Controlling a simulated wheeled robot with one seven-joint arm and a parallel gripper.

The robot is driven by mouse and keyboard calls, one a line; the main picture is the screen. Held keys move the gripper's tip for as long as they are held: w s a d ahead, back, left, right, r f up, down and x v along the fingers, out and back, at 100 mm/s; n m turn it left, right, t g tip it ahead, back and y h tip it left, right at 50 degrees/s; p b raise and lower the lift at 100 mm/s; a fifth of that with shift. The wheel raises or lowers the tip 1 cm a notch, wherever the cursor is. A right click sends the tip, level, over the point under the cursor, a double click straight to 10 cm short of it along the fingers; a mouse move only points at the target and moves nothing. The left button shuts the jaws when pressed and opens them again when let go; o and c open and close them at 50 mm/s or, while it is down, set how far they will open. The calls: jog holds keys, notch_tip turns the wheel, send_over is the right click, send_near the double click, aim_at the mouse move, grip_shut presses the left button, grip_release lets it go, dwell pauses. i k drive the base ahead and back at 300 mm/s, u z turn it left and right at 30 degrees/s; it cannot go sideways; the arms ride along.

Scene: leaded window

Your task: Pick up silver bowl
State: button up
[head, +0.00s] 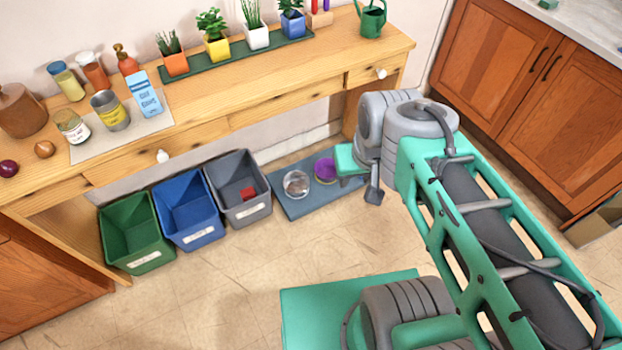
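The silver bowl (296,183) is small and round and sits on a blue-grey mat (305,206) on the floor, under the wooden table. A purple bowl (325,170) stands to its right on the same mat. My gripper (362,185) is to the right of both bowls in the picture, near the mat's right end. It is apart from the silver bowl. My arm hides part of the gripper, and its finger opening cannot be made out.
Green (135,232), blue (187,208) and grey (238,188) bins stand left of the mat. The wooden table (215,105) overhangs behind, bearing potted plants, jars and a carton. Wooden cabinets (540,100) stand at right. The tiled floor (250,265) before the mat is clear.

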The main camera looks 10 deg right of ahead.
aim_at(297, 184)
jog(key=z, duration=0.6)
jog(key=i, duration=1)
jog(key=u, duration=2.8)
